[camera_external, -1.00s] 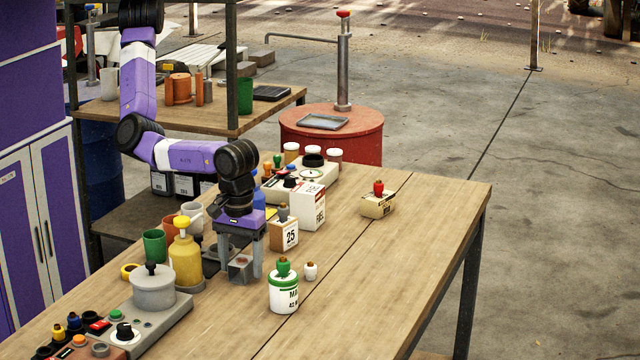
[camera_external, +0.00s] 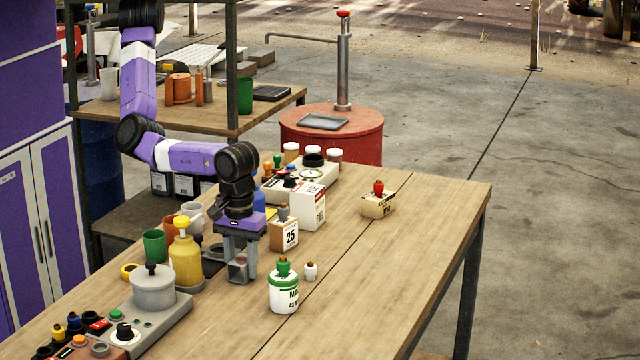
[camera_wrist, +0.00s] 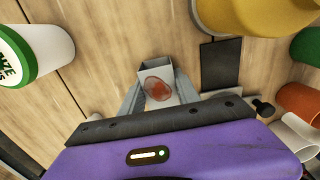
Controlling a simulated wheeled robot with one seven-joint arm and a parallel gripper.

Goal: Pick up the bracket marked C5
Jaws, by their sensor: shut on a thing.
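My gripper (camera_external: 241,268) points down at the table and is shut on a small grey bracket (camera_external: 238,270). In the wrist view the bracket (camera_wrist: 156,72) is an open grey shape with a reddish-brown patch, held between the fingertips (camera_wrist: 158,92). The bracket appears to be at table level; I cannot tell whether it touches the wood. No C5 mark is readable on it in either view.
Close by stand a yellow bottle (camera_external: 187,262) on the left, a white tub with green top (camera_external: 284,293) on the right and a box marked 25 (camera_external: 284,236) behind. The table's right side is mostly clear.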

